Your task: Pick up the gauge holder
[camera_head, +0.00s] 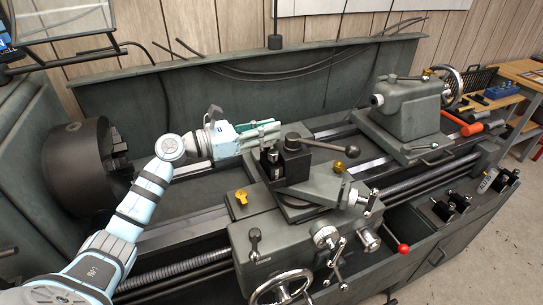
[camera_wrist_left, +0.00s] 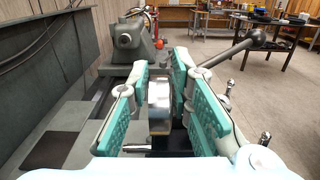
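I cannot tell for certain which part is the gauge holder. A dark block with a bright metal piece (camera_head: 271,156) sits at the left side of the black tool post (camera_head: 293,163). In the left wrist view this bright piece (camera_wrist_left: 159,108) shows between the teal fingers. My left gripper (camera_head: 264,136) reaches in from the left, level with the top of the tool post. Its fingers (camera_wrist_left: 160,72) are apart, one on each side of the bright piece; I see no clear grip on it. My right gripper is not in view.
A lever handle (camera_head: 330,146) sticks out right from the tool post. The chuck (camera_head: 82,165) is at the left and the tailstock (camera_head: 408,108) at the back right. Several small black holders (camera_head: 443,210) stand on the right front ledge. A red-knobbed lever (camera_head: 402,248) is at the front.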

